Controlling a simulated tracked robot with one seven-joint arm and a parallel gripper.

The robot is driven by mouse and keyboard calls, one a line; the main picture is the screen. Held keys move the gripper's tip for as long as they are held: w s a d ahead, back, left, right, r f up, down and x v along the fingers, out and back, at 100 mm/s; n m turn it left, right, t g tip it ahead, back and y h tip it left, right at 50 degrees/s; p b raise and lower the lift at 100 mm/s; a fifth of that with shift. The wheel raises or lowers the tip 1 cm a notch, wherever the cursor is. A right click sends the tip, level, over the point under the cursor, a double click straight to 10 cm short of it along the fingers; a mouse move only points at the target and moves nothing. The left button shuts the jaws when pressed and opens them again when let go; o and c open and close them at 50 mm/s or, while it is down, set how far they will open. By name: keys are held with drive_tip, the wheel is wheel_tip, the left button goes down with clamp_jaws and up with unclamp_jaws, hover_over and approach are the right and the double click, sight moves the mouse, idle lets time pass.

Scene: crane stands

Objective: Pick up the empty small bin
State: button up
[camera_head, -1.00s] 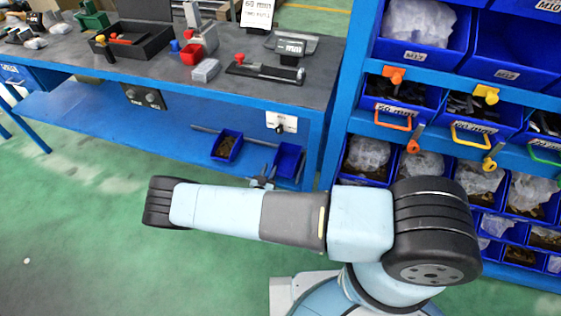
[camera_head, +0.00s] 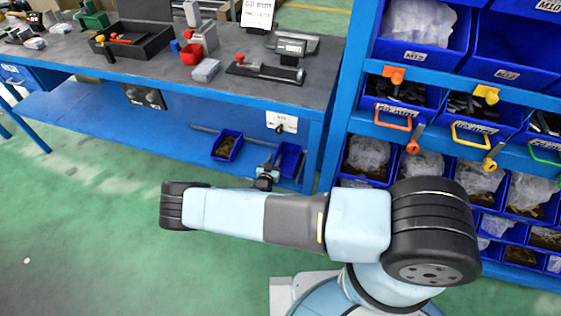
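Two small blue bins are on the lower blue shelf of the workbench. The right one (camera_head: 290,160) shows no contents that I can make out and looks empty. The left one (camera_head: 228,146) has brownish contents. My gripper (camera_head: 268,168) shows small and partly hidden behind my arm, at the front edge of the shelf, just left of the right bin. Whether it touches that bin is unclear. Its fingers are too small to tell open from shut.
A blue rack (camera_head: 345,110) with several filled bins stands close on the right. The green floor at the left is clear.

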clamp_jaws()
drive_tip(key=shift+r, duration=0.1)
idle(0.4)
